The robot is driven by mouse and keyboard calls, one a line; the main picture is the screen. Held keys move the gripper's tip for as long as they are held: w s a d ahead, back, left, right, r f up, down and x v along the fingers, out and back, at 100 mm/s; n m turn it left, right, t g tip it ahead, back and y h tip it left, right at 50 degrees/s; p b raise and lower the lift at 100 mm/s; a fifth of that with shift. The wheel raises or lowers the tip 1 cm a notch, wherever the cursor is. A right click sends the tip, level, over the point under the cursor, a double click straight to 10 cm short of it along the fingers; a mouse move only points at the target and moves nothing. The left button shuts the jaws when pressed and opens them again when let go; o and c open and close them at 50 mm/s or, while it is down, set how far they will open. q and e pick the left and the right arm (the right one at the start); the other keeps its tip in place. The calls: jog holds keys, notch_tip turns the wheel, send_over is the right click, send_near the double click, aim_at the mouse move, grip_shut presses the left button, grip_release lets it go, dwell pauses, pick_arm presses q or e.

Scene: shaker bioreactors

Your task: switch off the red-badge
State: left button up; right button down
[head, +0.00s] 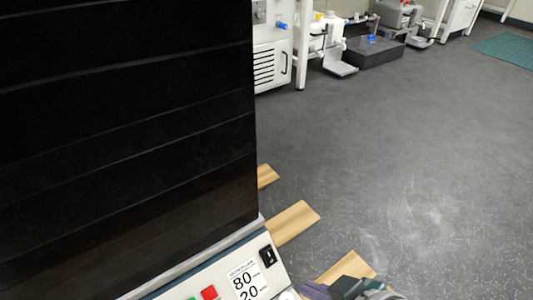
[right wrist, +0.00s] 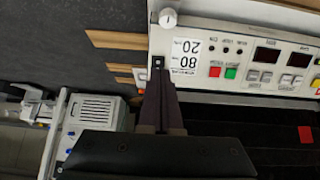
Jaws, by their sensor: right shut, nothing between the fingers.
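The machine with a tall black front (head: 130,120) has a pale control panel (head: 205,275) along its lower edge. A black rocker switch (head: 268,256) sits at the panel's right end, beside a label reading 80 and 20 (head: 247,281). In the right wrist view, which is upside down, a red square badge (right wrist: 305,133) shows on the black front. My right gripper (right wrist: 158,72) is shut and empty, its fingertips at or just in front of the switch (right wrist: 158,61). Contact and the switch's position cannot be told. My left gripper is not in view.
A red button (right wrist: 214,72) and a green button (right wrist: 230,73) lie near the label, with displays (right wrist: 267,55) farther along. A white knob (right wrist: 168,18) is at the panel's edge. Wooden slats (head: 293,221) stick out beside the machine. The grey floor (head: 400,150) to the right is clear.

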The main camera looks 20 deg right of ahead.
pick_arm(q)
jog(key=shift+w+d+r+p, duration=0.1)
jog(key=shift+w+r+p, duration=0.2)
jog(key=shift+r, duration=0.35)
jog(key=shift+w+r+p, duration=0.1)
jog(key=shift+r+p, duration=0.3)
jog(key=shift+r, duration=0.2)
pick_arm(e)
jog(key=v, duration=0.3)
jog(key=shift+s+d+f, duration=0.15)
jog(key=shift+d+f, duration=0.05)
